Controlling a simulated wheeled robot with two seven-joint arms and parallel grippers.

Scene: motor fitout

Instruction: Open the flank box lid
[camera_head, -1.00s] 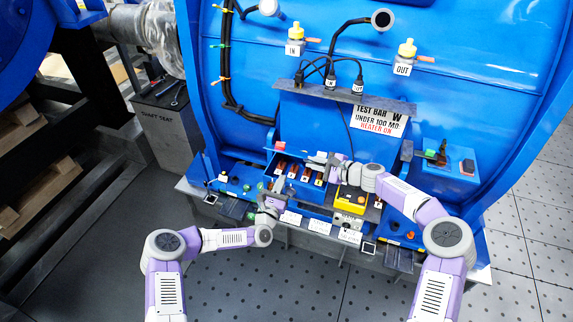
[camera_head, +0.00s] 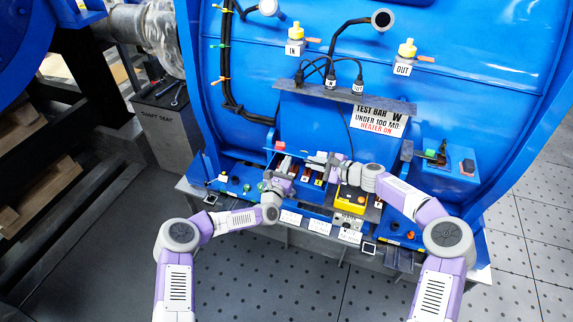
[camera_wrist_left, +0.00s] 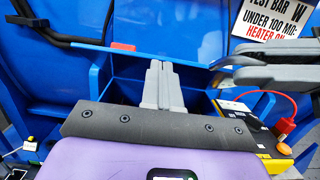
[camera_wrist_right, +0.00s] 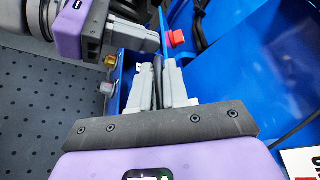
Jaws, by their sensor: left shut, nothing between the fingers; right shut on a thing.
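An open-topped blue box (camera_head: 318,204) sits low on the blue motor housing, with brown terminals inside. Its blue walls also show in the left wrist view (camera_wrist_left: 125,92). I cannot tell for sure which panel is the flank box lid. My left gripper (camera_head: 284,163) is shut and empty at the box's left end; in the left wrist view its fingers (camera_wrist_left: 158,70) are together over the box. My right gripper (camera_head: 312,158) is at the box's back edge, shut on a dark narrow thing (camera_wrist_right: 157,72), mostly hidden between its fingers.
A red block (camera_head: 279,146) sits at the box's back left corner. A yellow unit (camera_head: 350,198) stands to the right, with a red lead in the left wrist view (camera_wrist_left: 270,97). A dark bar with plugs (camera_head: 345,96) and cables hangs above. Both grippers are close together.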

